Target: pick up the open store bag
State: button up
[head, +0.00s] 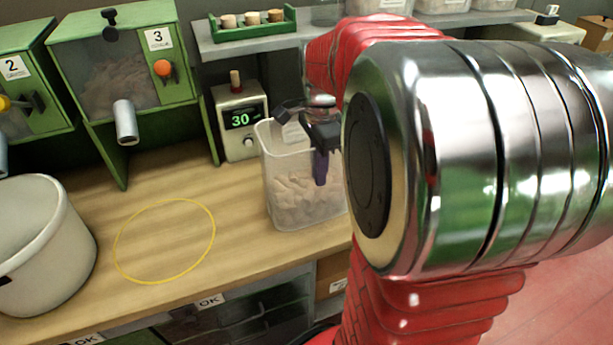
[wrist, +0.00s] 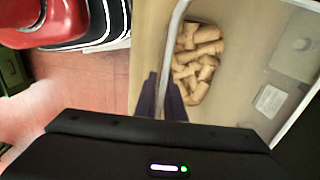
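The open store bag (head: 300,200) is a clear, box-shaped container with corks in its lower part. It stands upright on the wooden counter in the head view. In the wrist view its pale rim (wrist: 178,40) runs down between the two purple fingers of my gripper (wrist: 164,97). Corks (wrist: 198,60) lie inside, to the right of the rim. In the head view my gripper (head: 321,165) is at the bag's upper right, with a purple finger reaching down at the wall. Whether the fingers press on the wall is not clear. My arm hides the bag's right side.
A yellow ring (head: 165,201) marks bare counter to the left, beside a white bucket (head: 40,240). Green dispensers (head: 125,80) stand behind. A shelf holds a green cork rack (head: 252,30).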

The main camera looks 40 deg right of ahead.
grip_shut()
dwell(1.1)
notch_tip(320, 180, up, 10)
jog(key=shift+f, duration=0.2)
jog(key=shift+r, duration=0.25)
dwell(0.7)
